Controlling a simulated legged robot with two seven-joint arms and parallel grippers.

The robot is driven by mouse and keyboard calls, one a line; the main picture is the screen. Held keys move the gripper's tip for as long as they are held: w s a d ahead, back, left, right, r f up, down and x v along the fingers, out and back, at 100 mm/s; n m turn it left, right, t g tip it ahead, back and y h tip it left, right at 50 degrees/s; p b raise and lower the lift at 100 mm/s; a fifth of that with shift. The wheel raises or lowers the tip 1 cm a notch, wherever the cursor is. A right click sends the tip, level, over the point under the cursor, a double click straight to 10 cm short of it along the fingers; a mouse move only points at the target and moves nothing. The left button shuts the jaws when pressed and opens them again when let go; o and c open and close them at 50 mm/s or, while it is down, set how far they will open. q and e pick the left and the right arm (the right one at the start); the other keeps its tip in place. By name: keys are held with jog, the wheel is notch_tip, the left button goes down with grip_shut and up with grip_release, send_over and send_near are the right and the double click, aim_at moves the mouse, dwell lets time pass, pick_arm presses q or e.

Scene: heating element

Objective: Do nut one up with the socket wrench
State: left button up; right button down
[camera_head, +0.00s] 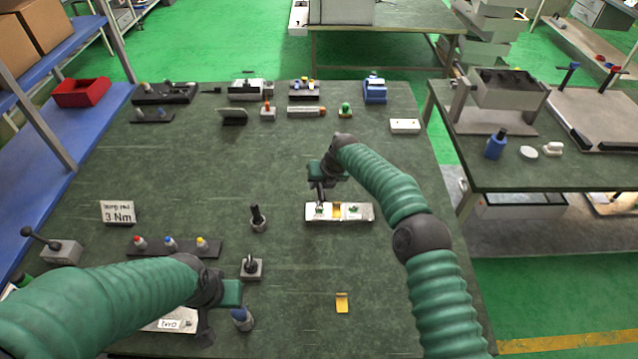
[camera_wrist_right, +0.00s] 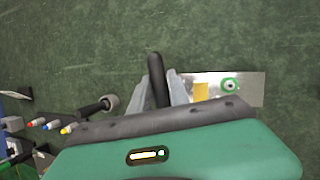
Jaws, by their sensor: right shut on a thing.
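My right gripper (camera_head: 320,184) is above the left end of a pale metal heating element plate (camera_head: 339,218) with a yellow middle. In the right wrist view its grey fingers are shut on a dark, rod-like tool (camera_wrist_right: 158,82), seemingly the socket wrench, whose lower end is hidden. The plate (camera_wrist_right: 250,92) shows there with a green-ringed nut (camera_wrist_right: 229,85) at its far end. The left end of the plate is partly covered by the gripper, so I cannot tell whether the tool touches a nut. My left gripper (camera_head: 207,325) is low at the left, its fingers unclear.
A dark upright tool (camera_head: 258,219) stands left of the plate. A rack with coloured-top pieces (camera_head: 180,247), a "3 Nm" sign (camera_head: 118,213) and a small block with a knob (camera_head: 251,268) lie further left. A yellow piece (camera_head: 342,302) lies in front. The table right of the plate is clear.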

pick_arm(q)
jog(key=shift+f+b, duration=0.55)
jog(key=shift+f, duration=0.1)
pick_arm(e)
jog(key=shift+f, duration=0.8)
pick_arm(q)
jog(key=shift+f, duration=0.1)
pick_arm(e)
jog(key=m+h, duration=0.1)
jog(key=m, duration=0.2)
jog(key=shift+d+t, duration=0.1)
jog(key=shift+t, duration=0.3)
jog(key=shift+m+h, duration=0.3)
jog(key=shift+m, duration=0.2)
pick_arm(q)
jog(key=shift+f+b, duration=0.3)
jog(key=shift+b, duration=0.1)
pick_arm(e)
jog(key=m, duration=0.1)
jog(key=m+h, duration=0.1)
jog(key=shift+d+m, duration=0.2)
jog(key=shift+m, duration=0.1)
jog(key=shift+s+d+m+h, duration=0.15)
jog(key=shift+m+h, duration=0.25)
jog(key=shift+m, duration=0.4)
